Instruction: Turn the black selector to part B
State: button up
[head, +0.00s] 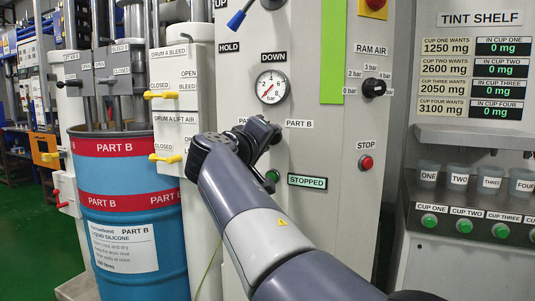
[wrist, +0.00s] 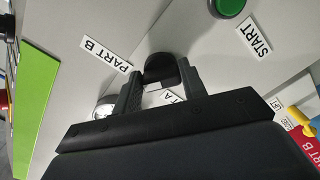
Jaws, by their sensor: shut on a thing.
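The black selector (wrist: 160,69) shows in the wrist view between the two fingers of my gripper (wrist: 160,76), which is shut on it. The PART B label (wrist: 110,54) lies to one side of the selector, and the PART A label (wrist: 172,97) is partly hidden by a finger. In the head view my gripper (head: 265,132) is at the panel below the pressure gauge, and it hides the selector. The PART B label (head: 299,124) is just right of it. I cannot tell which label the selector points to.
The green START button (wrist: 230,7) is near my gripper. In the head view the STOPPED display (head: 307,181), red STOP button (head: 366,163) and black RAM AIR knob (head: 373,88) are to the right. Yellow valve levers (head: 160,95) and a blue drum (head: 130,235) are to the left.

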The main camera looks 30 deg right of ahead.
jog(key=shift+f+m+b, duration=0.15)
jog(key=shift+m+b, duration=0.7)
jog(key=shift+m, duration=0.35)
jog(key=o, duration=1)
jog(key=shift+a, duration=0.1)
jog(key=p+v, duration=0.1)
jog(key=v, duration=0.9)
jog(key=shift+s+a, duration=0.25)
jog(key=b+x, duration=0.1)
jog(key=x, duration=0.9)
jog(key=shift+w+d, duration=0.3)
